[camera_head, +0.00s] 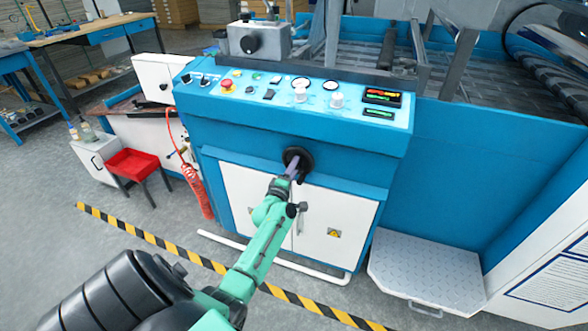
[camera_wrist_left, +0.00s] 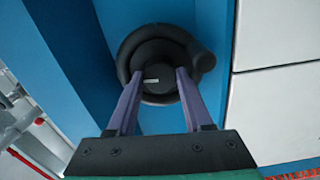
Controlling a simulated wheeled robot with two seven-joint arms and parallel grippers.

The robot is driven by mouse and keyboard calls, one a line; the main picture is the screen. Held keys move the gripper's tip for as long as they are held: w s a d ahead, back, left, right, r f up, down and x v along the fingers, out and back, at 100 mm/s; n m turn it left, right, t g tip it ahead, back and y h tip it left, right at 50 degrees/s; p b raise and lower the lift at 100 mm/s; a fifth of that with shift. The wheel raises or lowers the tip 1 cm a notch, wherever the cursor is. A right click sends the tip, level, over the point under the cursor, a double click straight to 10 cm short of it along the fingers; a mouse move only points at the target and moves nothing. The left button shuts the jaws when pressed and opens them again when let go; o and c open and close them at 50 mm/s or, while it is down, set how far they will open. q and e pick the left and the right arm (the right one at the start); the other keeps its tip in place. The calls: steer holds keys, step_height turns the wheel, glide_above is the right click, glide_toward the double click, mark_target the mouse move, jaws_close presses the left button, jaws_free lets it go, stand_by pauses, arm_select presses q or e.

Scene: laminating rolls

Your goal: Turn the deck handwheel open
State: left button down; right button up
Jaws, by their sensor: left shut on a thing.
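The deck handwheel (camera_head: 306,155) is a black round wheel on the blue front of the machine, below the control panel. In the left wrist view the handwheel (camera_wrist_left: 150,50) fills the upper middle, with a round black knob on its right side. My left gripper (camera_head: 292,168) reaches up to the wheel from below. In the left wrist view the two purple fingers of this gripper (camera_wrist_left: 157,80) stand apart, with their tips at the wheel's hub, shut on it. The exact contact is partly hidden. My right gripper is in neither view.
A control panel (camera_head: 290,90) with buttons and dials slopes above the wheel. White cabinet doors (camera_head: 258,205) lie below it. A metal step (camera_head: 428,272) stands at the right, a red bin (camera_head: 131,164) at the left. Yellow-black tape (camera_head: 150,238) crosses the open floor.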

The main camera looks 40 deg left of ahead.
arm_select(q)
steer(key=shift+f, duration=0.1)
steer(key=shift+c, duration=1.5)
jaws_free()
steer(key=p+v, duration=0.1)
steer(key=v, duration=1.3)
steer(key=shift+s, duration=0.3)
steer(key=shift+d, duration=0.15)
